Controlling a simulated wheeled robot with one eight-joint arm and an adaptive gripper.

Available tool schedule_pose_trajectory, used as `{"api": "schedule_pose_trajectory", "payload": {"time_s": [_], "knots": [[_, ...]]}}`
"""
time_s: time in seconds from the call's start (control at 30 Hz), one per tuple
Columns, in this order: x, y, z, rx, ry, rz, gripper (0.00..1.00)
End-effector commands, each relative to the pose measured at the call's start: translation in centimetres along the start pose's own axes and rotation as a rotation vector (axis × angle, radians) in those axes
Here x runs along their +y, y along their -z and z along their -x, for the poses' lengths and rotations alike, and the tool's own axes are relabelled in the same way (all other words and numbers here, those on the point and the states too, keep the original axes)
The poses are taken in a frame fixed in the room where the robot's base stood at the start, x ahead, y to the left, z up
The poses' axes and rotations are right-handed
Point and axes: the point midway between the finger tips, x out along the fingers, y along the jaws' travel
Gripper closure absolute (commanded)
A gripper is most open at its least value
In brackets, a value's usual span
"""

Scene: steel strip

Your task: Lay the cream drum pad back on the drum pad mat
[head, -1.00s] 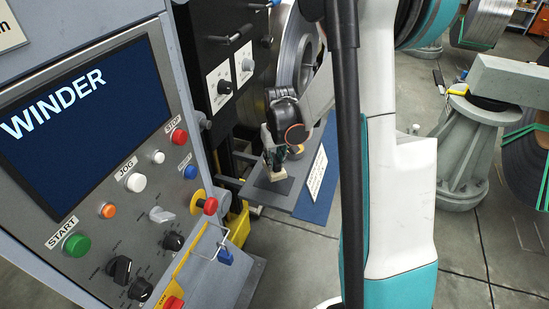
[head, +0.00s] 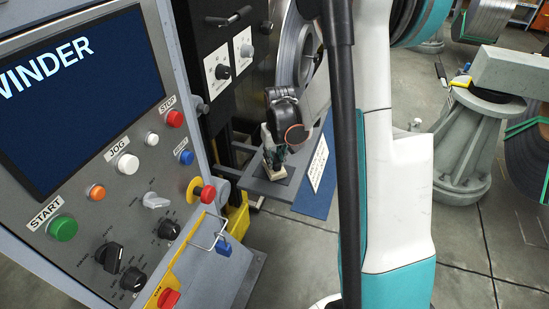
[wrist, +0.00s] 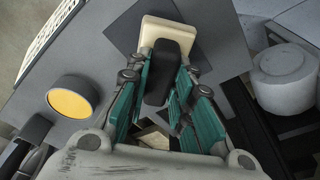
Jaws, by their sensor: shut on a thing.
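The cream drum pad (wrist: 180,30) has a pale block and a black grip part between my fingers. My gripper (wrist: 165,85) is shut on it, its teal fingers on both sides. In the head view my gripper (head: 271,155) points down over the grey shelf, with the pad's pale edge (head: 274,173) at its tips. The drum pad mat (wrist: 124,33) is a dark square on the shelf. The pad overlaps it in the wrist view, turned relative to it; I cannot tell whether they touch. The mat is partly hidden by pad and gripper.
A round yellow-topped object (wrist: 72,101) stands on the grey shelf (head: 255,187) near my gripper. A white text sheet (head: 318,164) lies beside it. The winder panel (head: 110,190) stands close on the left. A grey cylindrical part (wrist: 284,77) is at right in the wrist view.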

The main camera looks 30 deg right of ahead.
Motion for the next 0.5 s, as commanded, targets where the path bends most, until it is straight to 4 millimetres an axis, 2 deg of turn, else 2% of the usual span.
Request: {"api": "schedule_pose_trajectory", "payload": {"time_s": [0.37,0.4,0.47,0.5], "knots": [[0.00,-0.09,-0.65,0.000,0.000,0.000,1.00],[0.00,-0.08,-0.57,0.000,0.000,0.000,0.70],[0.00,-0.08,-0.55,0.000,0.000,0.000,0.56],[0.00,-0.08,-0.54,0.000,0.000,0.000,0.55]]}}
